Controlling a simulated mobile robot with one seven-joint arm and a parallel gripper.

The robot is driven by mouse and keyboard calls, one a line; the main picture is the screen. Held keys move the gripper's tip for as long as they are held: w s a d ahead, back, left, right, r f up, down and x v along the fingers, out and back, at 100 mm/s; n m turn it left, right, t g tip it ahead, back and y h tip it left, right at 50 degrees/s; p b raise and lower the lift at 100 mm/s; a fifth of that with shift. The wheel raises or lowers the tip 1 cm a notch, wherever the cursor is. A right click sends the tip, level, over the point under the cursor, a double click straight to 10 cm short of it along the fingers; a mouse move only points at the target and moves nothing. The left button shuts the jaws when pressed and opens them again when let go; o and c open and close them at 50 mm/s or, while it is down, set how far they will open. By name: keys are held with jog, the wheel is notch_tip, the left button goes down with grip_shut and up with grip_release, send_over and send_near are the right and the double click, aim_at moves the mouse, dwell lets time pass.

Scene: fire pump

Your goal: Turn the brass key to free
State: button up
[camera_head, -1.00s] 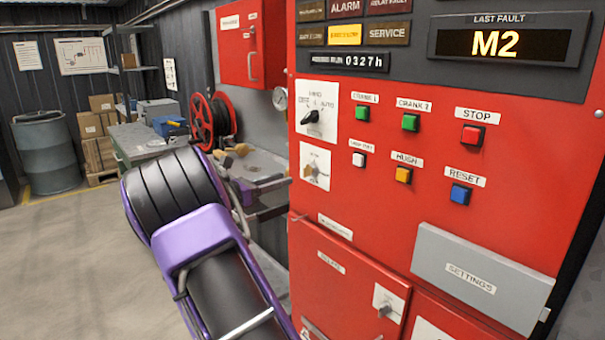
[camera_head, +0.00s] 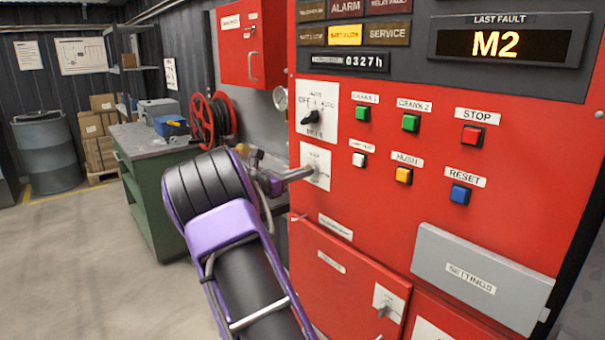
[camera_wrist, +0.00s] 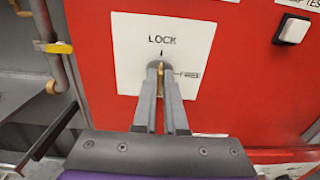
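The brass key (camera_wrist: 160,79) stands in a white plate (camera_wrist: 192,43) on the red panel. The plate has LOCK at the top and FREE on the right. The visible sliver of key is upright, in line with the LOCK mark. My gripper's two grey fingers (camera_wrist: 161,88) lie close on either side of the key, with only a narrow gap that the key appears to fill. In the head view my gripper (camera_head: 308,171) reaches the plate (camera_head: 318,158) from the left and hides the key. The key's tip and slot are hidden.
A rotary selector (camera_head: 311,117) sits just above the key plate. A white button (camera_head: 359,159) and a green button (camera_head: 362,113) are close to its right. The grey SETTINGS cover (camera_head: 480,275) juts out lower right. A green workbench (camera_head: 158,200) stands behind my arm.

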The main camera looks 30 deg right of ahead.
jog(key=shift+f+m+b, duration=0.1)
jog(key=shift+m+b, duration=0.3)
jog(key=shift+b, duration=0.05)
grip_shut()
jog(key=m+b, duration=0.8)
jog(key=m, duration=0.9)
jog(key=shift+s+b, duration=0.15)
jog(key=shift+b, duration=0.2)
jog(key=shift+f, duration=0.1)
jog(key=o, duration=0.5)
grip_release()
